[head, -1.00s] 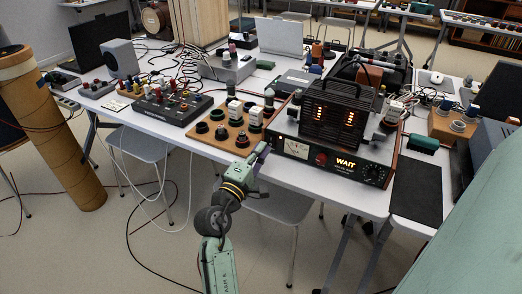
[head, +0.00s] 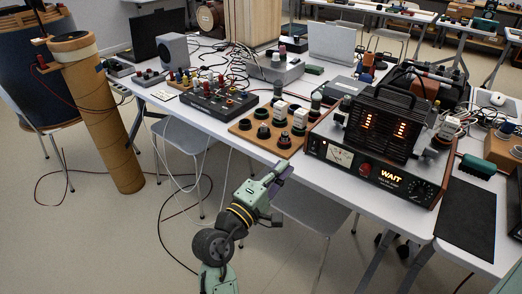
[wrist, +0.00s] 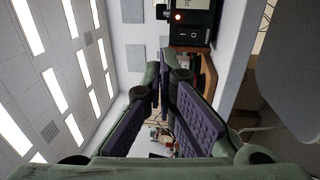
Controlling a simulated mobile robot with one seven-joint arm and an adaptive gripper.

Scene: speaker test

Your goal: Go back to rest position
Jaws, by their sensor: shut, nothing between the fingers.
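My gripper (head: 282,170) is at the end of my green arm in the head view, in front of the table's near edge and apart from everything on the table. In the wrist view its two fingers with purple ribbed pads (wrist: 163,98) come together at their tips, with nothing held between them. The wrist picture is turned on its side, with ceiling lights at the left and the table edge at the right.
The white table (head: 325,187) carries an amplifier (head: 375,150) with a lit WAIT display, a wooden board of round parts (head: 243,131) and a black mixer box (head: 218,103). A cardboard tube (head: 100,120) stands at left. Chairs (head: 312,208) are under the table. Cables cross the floor.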

